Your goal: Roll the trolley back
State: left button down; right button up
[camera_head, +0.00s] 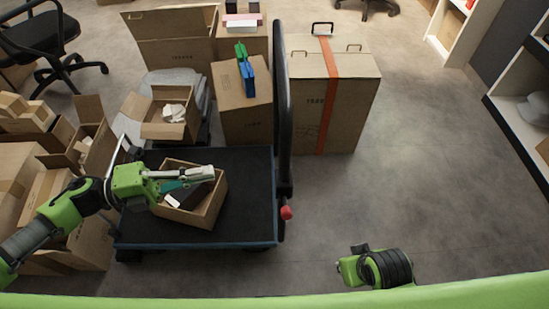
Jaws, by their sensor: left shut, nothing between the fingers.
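The trolley (252,190) has a black deck with a blue edge and stands front left of the middle. Its tall black handle (283,110) rises at the deck's right side, with a red knob (286,212) near its foot. An open carton (205,212) with a few small items sits on the deck. My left gripper (208,174) is shut and empty over this carton, apart from the handle. My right gripper (375,268) is low at the front right, away from the trolley; its fingers cannot be made out.
A large carton with an orange strap (345,100) stands behind the handle to the right. Cartons crowd the back and left (240,120). A black office chair (45,40) is back left. Shelves (520,110) line the right. The floor (430,180) at the right is clear.

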pick_arm(q)
jog(key=shift+s, duration=0.1)
jog(key=w+d, duration=0.3)
jog(key=d, duration=1)
jog(key=shift+d, duration=0.35)
jog(key=shift+s, duration=0.1)
